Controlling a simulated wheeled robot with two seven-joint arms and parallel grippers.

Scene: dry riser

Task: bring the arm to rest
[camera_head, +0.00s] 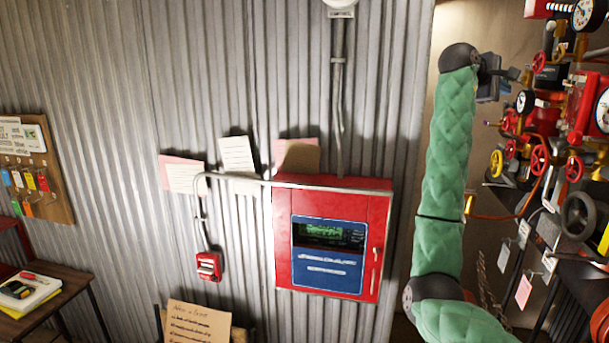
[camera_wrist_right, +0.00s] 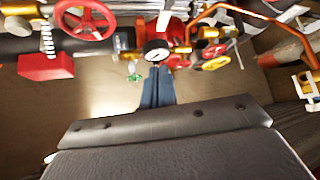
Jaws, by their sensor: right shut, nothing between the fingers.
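My right arm, in a green quilted sleeve, rises through the right half of the head view. Its right gripper (camera_head: 511,74) is at the upper right, partly seen, in front of the red and brass valve assembly (camera_head: 540,157). In the right wrist view the gripper's blue-grey fingers (camera_wrist_right: 157,82) are together with nothing between them. They point towards a white-faced gauge (camera_wrist_right: 157,50) and a red valve body; I cannot tell whether they touch. My left gripper is not in view.
Pipes, red handwheels (camera_wrist_right: 86,18) and gauges crowd the right side. A red panel box (camera_head: 283,235) with a blue front hangs on the corrugated wall (camera_head: 100,80). A small table (camera_head: 70,283) and a key board (camera_head: 52,190) are at left.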

